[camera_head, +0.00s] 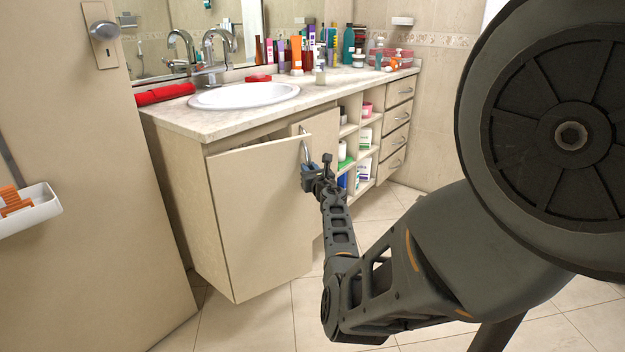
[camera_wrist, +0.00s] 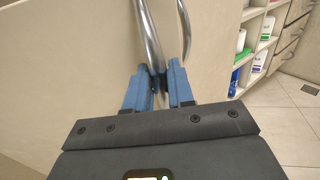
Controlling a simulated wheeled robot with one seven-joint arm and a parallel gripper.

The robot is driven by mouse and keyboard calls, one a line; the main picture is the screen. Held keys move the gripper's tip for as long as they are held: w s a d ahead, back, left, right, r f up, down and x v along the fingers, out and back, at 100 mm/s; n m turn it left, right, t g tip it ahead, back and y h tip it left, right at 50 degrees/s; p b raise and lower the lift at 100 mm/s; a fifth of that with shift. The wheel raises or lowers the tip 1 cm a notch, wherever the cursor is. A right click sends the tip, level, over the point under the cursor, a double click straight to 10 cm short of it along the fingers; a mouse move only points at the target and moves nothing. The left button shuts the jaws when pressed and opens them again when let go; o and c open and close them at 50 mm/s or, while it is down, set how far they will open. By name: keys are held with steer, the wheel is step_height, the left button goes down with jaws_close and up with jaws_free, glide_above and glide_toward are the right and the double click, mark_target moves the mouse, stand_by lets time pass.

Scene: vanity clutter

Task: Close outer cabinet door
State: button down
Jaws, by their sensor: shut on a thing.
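The outer cabinet door (camera_head: 255,205) is the beige left door under the sink. It stands ajar, its right edge swung out from the cabinet and a gap showing along its top. Its curved chrome handle (camera_head: 305,148) is at the upper right edge. My gripper (camera_head: 310,172) is at that handle. In the wrist view, the blue fingers of my gripper (camera_wrist: 160,88) are closed around the lower end of the chrome handle (camera_wrist: 149,35). The door face (camera_wrist: 65,70) fills the left of that view. The exact finger contact is partly hidden.
A second beige door (camera_head: 321,128) is just behind, with its own chrome handle (camera_wrist: 185,25) close to my fingers. Open shelves with bottles (camera_head: 365,138) and drawers (camera_head: 396,115) lie to the right. The counter (camera_head: 185,118) is cluttered. Floor tiles (camera_head: 250,325) in front are clear.

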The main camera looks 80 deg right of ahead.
mark_target(305, 162)
steer(key=w+d+n+t+y+b, duration=0.1)
steer(key=d+b, duration=0.1)
steer(key=w+d+n+t+y+b, duration=0.1)
steer(key=w+d+b, duration=0.1)
steer(key=d+b, duration=0.1)
steer(key=w+d+n+t+b, duration=0.1)
steer(key=d+t+b, duration=0.1)
steer(key=b, duration=0.1)
steer(key=shift+w+d+f+y, duration=0.2)
steer(key=shift+f+y, duration=0.05)
steer(key=shift+y, duration=0.15)
steer(key=shift+w+d+r+n+t+y+b, duration=0.3)
steer(key=shift+w+d+n+t+y+b, duration=0.15)
steer(key=shift+w+d+t+b, duration=0.45)
steer(key=c, duration=1.2)
jaws_free()
steer(key=shift+s+a+g, duration=0.1)
steer(key=shift+a+g, duration=0.15)
steer(key=shift+g, duration=0.05)
steer(key=shift+o, duration=0.5)
steer(key=shift+a, duration=0.1)
steer(key=shift+p+v, duration=1.4)
steer(key=shift+v, duration=2.4)
steer(key=shift+f, duration=0.1)
